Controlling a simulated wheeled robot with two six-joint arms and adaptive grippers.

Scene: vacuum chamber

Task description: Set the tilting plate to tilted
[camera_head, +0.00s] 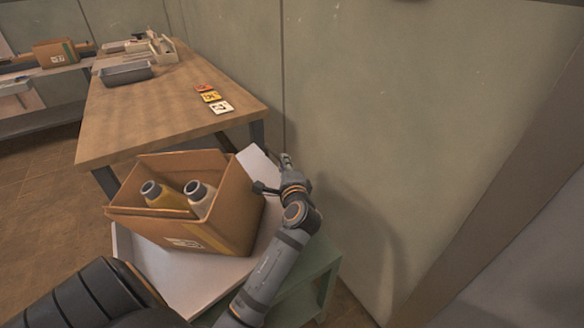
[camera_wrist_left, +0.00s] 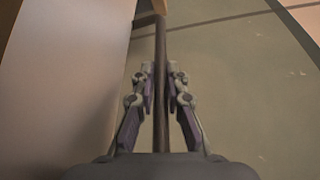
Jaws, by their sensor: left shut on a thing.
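The tilting plate (camera_head: 165,272) is a pale flat board on a green stand (camera_head: 322,268). In the head view it looks slanted, with its far right corner raised. An open cardboard box (camera_head: 235,215) sits on it and hides much of it. My left gripper (camera_head: 286,160) is beside the plate's right edge, close to the wall. In the left wrist view my left gripper (camera_wrist_left: 160,85) is shut on a thin dark rod (camera_wrist_left: 160,45), and a pale surface, likely the plate (camera_wrist_left: 70,90), rises at left. My right gripper is not in view.
Two bottles (camera_head: 167,197) stand in the box. A wooden table (camera_head: 150,115) behind holds a grey tray (camera_head: 125,74) and several small cards (camera_head: 211,97). A grey-green wall (camera_head: 400,120) stands close on the right. Brown floor (camera_head: 50,200) is open at left.

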